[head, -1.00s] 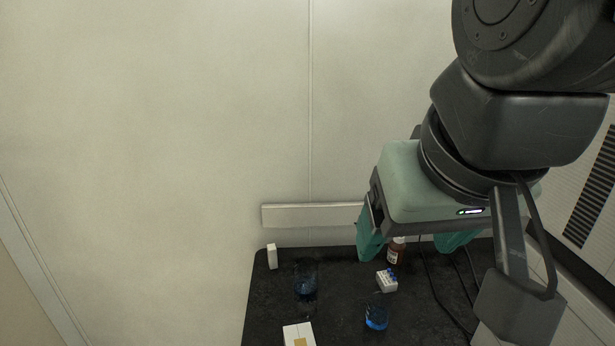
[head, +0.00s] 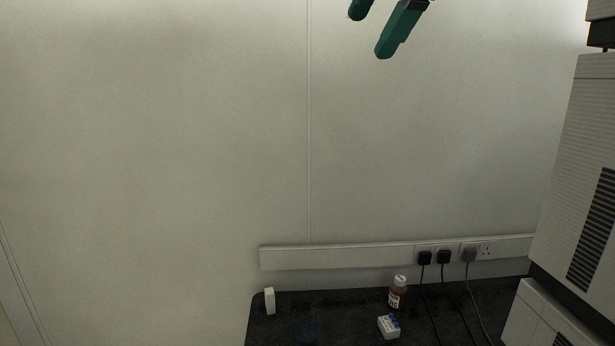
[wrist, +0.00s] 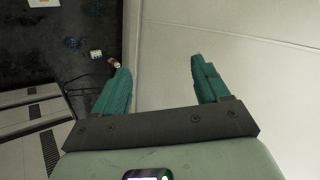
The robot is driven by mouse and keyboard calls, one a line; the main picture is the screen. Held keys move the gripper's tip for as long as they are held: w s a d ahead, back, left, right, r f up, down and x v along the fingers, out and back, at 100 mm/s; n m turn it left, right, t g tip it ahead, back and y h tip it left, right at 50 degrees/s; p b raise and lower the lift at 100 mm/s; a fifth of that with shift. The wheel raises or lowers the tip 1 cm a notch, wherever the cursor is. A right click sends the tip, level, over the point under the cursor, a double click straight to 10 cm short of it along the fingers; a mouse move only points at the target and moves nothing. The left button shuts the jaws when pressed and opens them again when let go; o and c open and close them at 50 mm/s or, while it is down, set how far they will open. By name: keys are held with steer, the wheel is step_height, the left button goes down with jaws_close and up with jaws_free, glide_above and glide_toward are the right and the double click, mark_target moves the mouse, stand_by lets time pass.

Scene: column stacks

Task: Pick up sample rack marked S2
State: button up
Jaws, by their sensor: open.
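A small white sample rack (head: 389,328) with blue tops sits on the dark bench, low in the head view. No S2 mark can be read on it. It also shows small in the wrist view (wrist: 96,54), left of my fingers. My gripper (head: 368,36) is at the top edge of the head view, with only its green fingers showing, high above the bench and far from the rack. In the wrist view my gripper (wrist: 158,65) has its two fingers spread wide with nothing between them.
A brown bottle (head: 398,293) with a white cap stands just behind the rack. A small white block (head: 270,301) stands at the bench's back left. Black plugs and cables (head: 425,259) hang from the wall trunking (head: 335,256). Large vented equipment (head: 575,190) stands at right.

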steer(key=w+d+m+t, duration=0.3)
steer(key=w+d+m, duration=0.3)
steer(key=w+m, duration=0.55)
steer(key=m+t, duration=0.2)
steer(key=m, duration=0.8)
glide_above(386, 318)
steer(key=s, duration=0.2)
step_height(386, 318, down, 3)
steer(key=shift+n+h, duration=0.35)
steer(key=shift+h, duration=0.05)
step_height(386, 318, down, 65)
steer(key=shift+d, duration=0.15)
step_height(386, 318, down, 3)
steer(key=shift+r, duration=0.1)
steer(key=shift+x, duration=1.1)
steer(key=shift+w, duration=0.4)
steer(key=c, duration=1.1)
